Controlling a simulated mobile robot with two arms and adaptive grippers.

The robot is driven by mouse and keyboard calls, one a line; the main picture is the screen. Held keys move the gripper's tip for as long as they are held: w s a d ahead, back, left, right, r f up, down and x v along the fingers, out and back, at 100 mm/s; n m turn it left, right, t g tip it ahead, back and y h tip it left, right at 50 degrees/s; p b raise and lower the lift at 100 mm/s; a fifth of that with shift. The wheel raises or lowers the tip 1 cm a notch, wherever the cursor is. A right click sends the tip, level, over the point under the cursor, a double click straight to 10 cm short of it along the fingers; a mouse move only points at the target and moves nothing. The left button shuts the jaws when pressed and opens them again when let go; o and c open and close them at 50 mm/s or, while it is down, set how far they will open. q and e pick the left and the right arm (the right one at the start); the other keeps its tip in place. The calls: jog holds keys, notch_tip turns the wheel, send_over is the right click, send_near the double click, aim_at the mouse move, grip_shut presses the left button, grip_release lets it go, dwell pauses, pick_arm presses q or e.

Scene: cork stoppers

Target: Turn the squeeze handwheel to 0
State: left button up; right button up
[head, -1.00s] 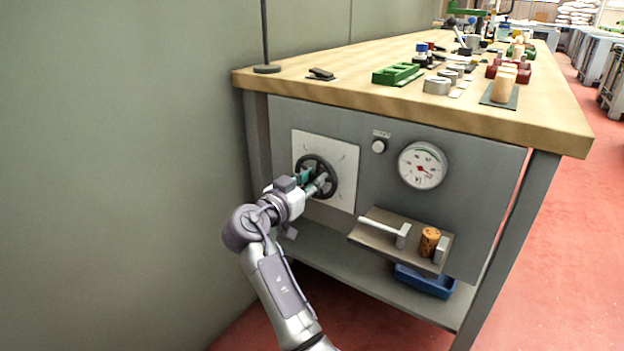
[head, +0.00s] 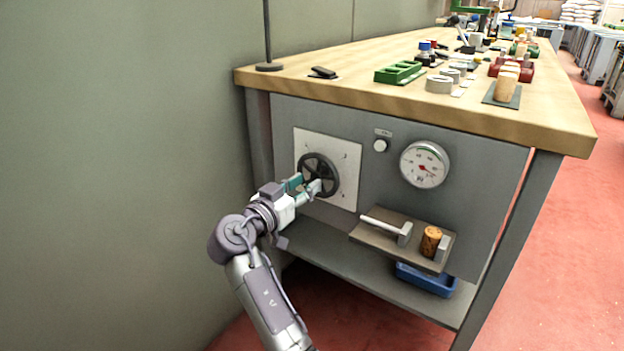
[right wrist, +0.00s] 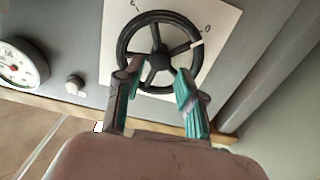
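The black squeeze handwheel (head: 319,176) is mounted on a white dial plate (head: 345,178) on the bench's grey front panel. It also shows in the right wrist view (right wrist: 158,59), with spokes and a white mark on its rim beside the plate's 0. My right gripper (head: 307,183) is at the wheel's lower left in the head view. In the right wrist view its two teal-padded fingers (right wrist: 159,74) are apart, overlapping the wheel's near rim with nothing clamped between them. I cannot tell whether they touch the rim. My left gripper is not in view.
A round gauge (head: 424,165) and a small knob (head: 380,146) are right of the wheel. Below, a ledge (head: 385,238) carries a cork (head: 430,241) between metal jaws. A blue bin (head: 427,280) is underneath. The green wall (head: 120,170) is at left.

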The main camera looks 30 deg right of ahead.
jog(key=shift+v, duration=1.75)
jog(key=shift+f, duration=0.1)
